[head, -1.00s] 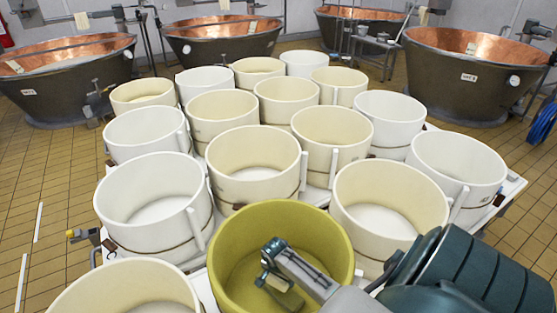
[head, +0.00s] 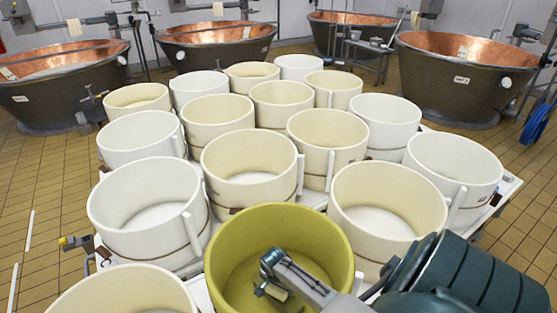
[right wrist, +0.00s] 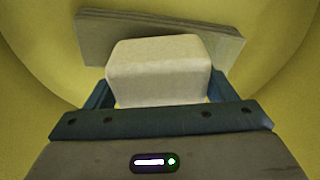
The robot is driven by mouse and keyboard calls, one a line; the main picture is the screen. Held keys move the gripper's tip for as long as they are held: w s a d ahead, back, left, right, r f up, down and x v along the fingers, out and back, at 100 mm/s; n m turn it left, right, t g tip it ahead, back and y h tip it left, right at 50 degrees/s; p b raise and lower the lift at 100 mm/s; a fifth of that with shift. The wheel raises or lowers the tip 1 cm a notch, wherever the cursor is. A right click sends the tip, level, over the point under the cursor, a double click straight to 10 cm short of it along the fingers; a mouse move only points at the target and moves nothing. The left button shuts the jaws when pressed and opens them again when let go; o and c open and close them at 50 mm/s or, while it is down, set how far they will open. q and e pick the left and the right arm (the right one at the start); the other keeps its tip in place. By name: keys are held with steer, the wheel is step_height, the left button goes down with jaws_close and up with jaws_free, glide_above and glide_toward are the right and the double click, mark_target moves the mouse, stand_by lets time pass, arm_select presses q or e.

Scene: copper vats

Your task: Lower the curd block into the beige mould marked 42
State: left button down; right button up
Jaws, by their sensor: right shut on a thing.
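My right gripper (head: 268,282) reaches into the yellow-green mould (head: 225,245) at the front. In the right wrist view the gripper (right wrist: 158,92) is shut on a cream curd block (right wrist: 158,72), one finger on each side. The yellow wall of the mould surrounds it there. In the head view the block is small and partly hidden by the gripper. Several beige moulds stand behind, among them one at centre (head: 250,188) and one at right (head: 388,215). I cannot read a 42 on any of them. My left gripper is not in view.
A flat pale slab (right wrist: 155,35) lies beyond the block in the yellow mould. White moulds (head: 148,250) stand among the beige ones, close together on a white table (head: 505,190). Copper vats (head: 455,75) stand behind. Tiled floor at left (head: 40,175) is clear.

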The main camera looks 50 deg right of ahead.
steer(key=shift+f+b, duration=0.45)
steer(key=shift+f, duration=0.25)
stand_by(0.6)
steer(key=o, duration=1.2)
steer(key=shift+o, duration=0.2)
steer(key=shift+r, duration=0.1)
steer(key=r, duration=0.3)
steer(key=a+r, duration=0.1)
steer(key=r, duration=0.6)
steer(key=shift+s+a+r, duration=0.2)
steer(key=shift+a+r, duration=0.1)
